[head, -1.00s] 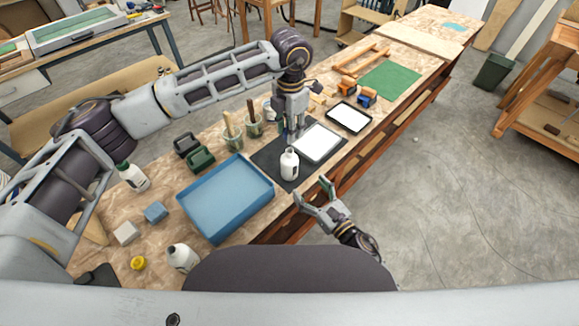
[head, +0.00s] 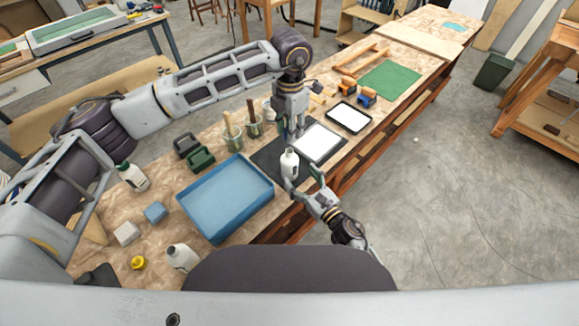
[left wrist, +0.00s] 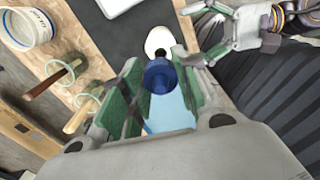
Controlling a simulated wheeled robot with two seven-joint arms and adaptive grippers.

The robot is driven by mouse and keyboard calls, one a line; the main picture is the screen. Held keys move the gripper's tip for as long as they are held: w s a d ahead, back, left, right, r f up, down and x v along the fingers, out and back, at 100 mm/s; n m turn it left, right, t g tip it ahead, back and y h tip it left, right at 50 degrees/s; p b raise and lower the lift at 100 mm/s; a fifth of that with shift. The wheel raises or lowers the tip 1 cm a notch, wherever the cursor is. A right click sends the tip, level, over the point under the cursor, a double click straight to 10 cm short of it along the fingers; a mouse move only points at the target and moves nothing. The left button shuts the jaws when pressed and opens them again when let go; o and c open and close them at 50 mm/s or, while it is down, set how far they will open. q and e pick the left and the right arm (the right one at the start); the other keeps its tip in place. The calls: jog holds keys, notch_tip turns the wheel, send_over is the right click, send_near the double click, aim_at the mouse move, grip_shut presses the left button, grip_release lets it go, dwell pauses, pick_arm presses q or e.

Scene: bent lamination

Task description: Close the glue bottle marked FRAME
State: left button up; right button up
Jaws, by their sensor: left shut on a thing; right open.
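A white bottle (head: 289,164) stands upright on the dark mat in the head view; its marking cannot be read. It also shows in the left wrist view (left wrist: 159,38). My left gripper (head: 293,136) points down just behind and above it. In the left wrist view my left gripper (left wrist: 158,82) is shut on a blue cap (left wrist: 158,74); the white bottle shows beyond the cap, apparently apart from it. My right gripper (head: 302,178) is open, its fingers close to the bottle's front side; contact cannot be told.
A blue tray (head: 184,198) lies left of the mat (head: 268,150). Another white bottle (head: 181,257) and a yellow cap (head: 138,262) are near the front edge. A green-capped bottle (head: 132,177) stands at left. Cups with brushes (head: 233,140) and white-topped plates (head: 318,142) flank my left gripper.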

aim_at(289, 164)
jog(key=shift+x, duration=3.5)
jog(key=c, duration=1.6)
pick_arm(q)
jog(key=shift+f, duration=2.5)
pick_arm(e)
jog(key=shift+o, duration=0.2)
pick_arm(q)
jog(key=shift+f, duration=0.1)
jog(key=shift+f, duration=0.8)
jog(key=shift+f, duration=0.55)
